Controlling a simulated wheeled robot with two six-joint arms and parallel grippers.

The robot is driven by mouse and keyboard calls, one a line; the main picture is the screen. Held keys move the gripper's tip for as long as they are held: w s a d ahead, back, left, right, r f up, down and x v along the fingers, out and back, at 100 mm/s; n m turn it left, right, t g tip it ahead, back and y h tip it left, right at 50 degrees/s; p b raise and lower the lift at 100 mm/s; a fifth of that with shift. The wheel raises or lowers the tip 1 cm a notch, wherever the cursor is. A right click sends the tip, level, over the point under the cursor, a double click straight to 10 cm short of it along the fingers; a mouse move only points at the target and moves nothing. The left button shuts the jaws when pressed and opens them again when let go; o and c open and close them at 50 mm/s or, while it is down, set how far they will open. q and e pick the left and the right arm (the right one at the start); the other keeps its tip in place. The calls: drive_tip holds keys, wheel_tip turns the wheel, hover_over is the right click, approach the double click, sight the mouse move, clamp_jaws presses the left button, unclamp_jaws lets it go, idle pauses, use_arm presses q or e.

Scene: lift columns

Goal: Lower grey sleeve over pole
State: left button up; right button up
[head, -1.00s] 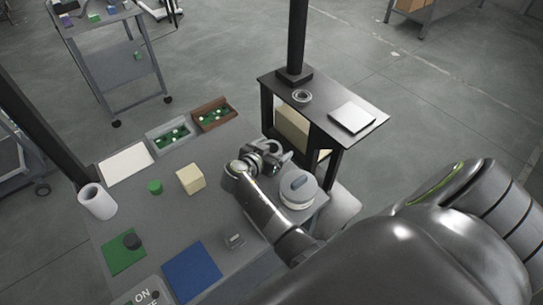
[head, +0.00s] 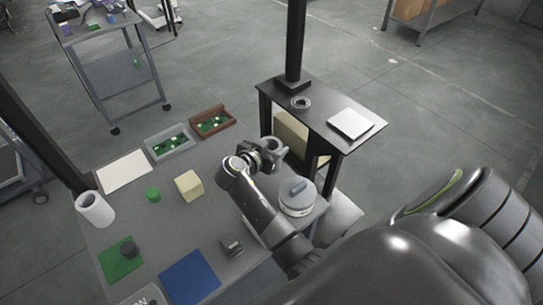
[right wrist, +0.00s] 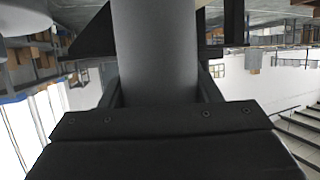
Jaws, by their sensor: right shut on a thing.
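My right gripper (head: 270,156) is over the back right of the workbench (head: 222,200), beside the side table. It is shut on the grey sleeve (head: 277,144). In the right wrist view the sleeve (right wrist: 155,50) is a smooth grey cylinder between the two fingers; its ends are out of view or hidden. A black pole (head: 296,40) stands upright on a square base on the dark side table, behind the gripper. In the head view the sleeve is apart from this pole. My left gripper is not in view.
The side table (head: 325,118) also holds a dark ring (head: 300,102) and a silver flat box (head: 350,123). A round white-lidded container (head: 297,197) stands close beside my right forearm.

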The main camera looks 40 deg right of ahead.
wheel_tip(320, 180, up, 9)
drive_tip(key=p, duration=0.1)
idle(0.4)
